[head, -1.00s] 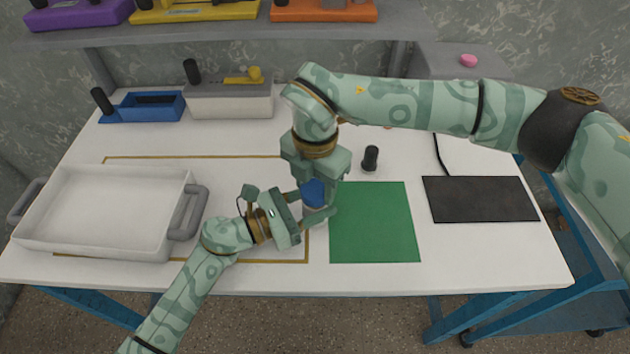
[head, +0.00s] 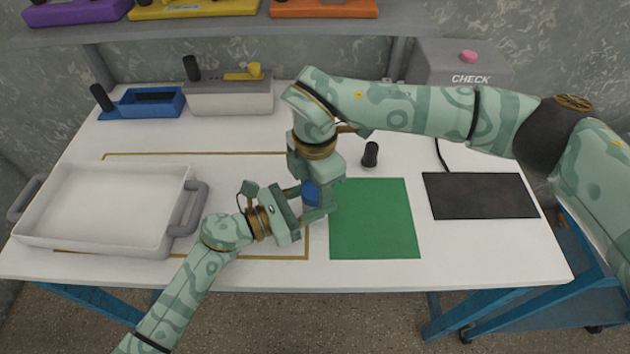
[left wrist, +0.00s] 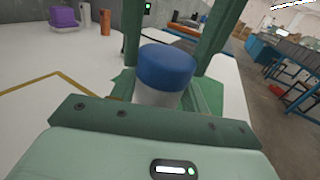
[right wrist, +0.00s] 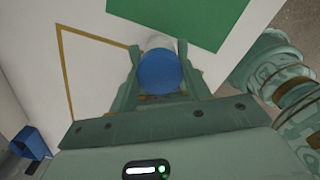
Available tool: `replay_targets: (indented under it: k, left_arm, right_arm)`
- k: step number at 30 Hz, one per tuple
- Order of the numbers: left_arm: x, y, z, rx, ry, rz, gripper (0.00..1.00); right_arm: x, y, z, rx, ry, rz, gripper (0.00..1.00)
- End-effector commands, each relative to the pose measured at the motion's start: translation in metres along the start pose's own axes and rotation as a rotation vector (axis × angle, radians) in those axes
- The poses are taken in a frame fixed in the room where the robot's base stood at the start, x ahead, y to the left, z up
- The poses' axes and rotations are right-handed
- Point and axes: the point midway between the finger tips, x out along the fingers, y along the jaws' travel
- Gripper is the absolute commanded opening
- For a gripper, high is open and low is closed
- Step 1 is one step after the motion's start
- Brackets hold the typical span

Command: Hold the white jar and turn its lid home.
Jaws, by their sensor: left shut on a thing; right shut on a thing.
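The white jar (left wrist: 158,96) stands upright between the fingers of my left gripper (head: 308,204), which is shut on it. The blue lid (left wrist: 167,66) sits on top of the jar and looks level. It also shows in the head view (head: 311,193) and, from above, in the right wrist view (right wrist: 160,72). My right gripper (right wrist: 161,68) reaches down from above and is shut on the lid. In the head view the fingers hide most of the jar. I cannot tell how far down the lid is threaded.
A green mat (head: 375,220) lies just right of the jar. A white tray (head: 100,250) stands at the left, a black pad (head: 480,196) at the right. A small dark cylinder (head: 370,155) stands behind the mat. A grey CHECK box (head: 440,62) is at the back.

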Motion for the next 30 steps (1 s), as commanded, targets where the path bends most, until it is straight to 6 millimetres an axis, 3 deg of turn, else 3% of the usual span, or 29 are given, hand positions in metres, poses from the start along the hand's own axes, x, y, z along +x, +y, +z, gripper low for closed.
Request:
replay_targets:
  k: [6, 9, 13, 17, 24, 25, 27, 30]
  left_arm:
    - [-0.0001, -0.0001, -0.0004, 0.000, 0.001, 0.000, 0.00]
    - [-0.0001, -0.0001, -0.0004, 0.000, 0.001, 0.000, 0.00]
    - [-0.0001, -0.0003, -0.0005, 0.000, 0.001, 0.000, 0.00]
    - [0.0000, -0.0004, -0.0005, 0.000, 0.001, -0.001, 0.00]
    - [0.0001, -0.0006, -0.0005, 0.000, 0.001, -0.001, 0.00]
    - [0.0001, -0.0006, -0.0005, -0.001, 0.001, -0.001, 0.00]
    - [0.0001, -0.0006, -0.0005, -0.001, 0.001, -0.001, 0.00]
    - [0.0000, -0.0005, -0.0005, -0.001, 0.001, -0.001, 0.00]
  right_arm:
    - [0.0007, 0.0002, -0.0007, 0.746, 0.002, -0.002, 0.27]
    - [0.0007, 0.0006, -0.0007, 1.044, 0.002, -0.001, 0.27]
    - [0.0005, 0.0009, -0.0008, 1.312, 0.002, -0.001, 0.27]
    - [0.0001, 0.0012, 0.0001, 1.409, 0.000, 0.001, 0.27]
    - [-0.0002, 0.0015, 0.0003, 1.410, 0.000, 0.002, 0.27]
    - [-0.0002, 0.0015, 0.0003, 1.410, 0.000, 0.002, 0.54]
    - [-0.0002, 0.0014, 0.0002, 1.409, 0.000, 0.002, 0.70]
    - [0.0000, 0.0013, 0.0002, 1.409, 0.000, 0.001, 0.70]
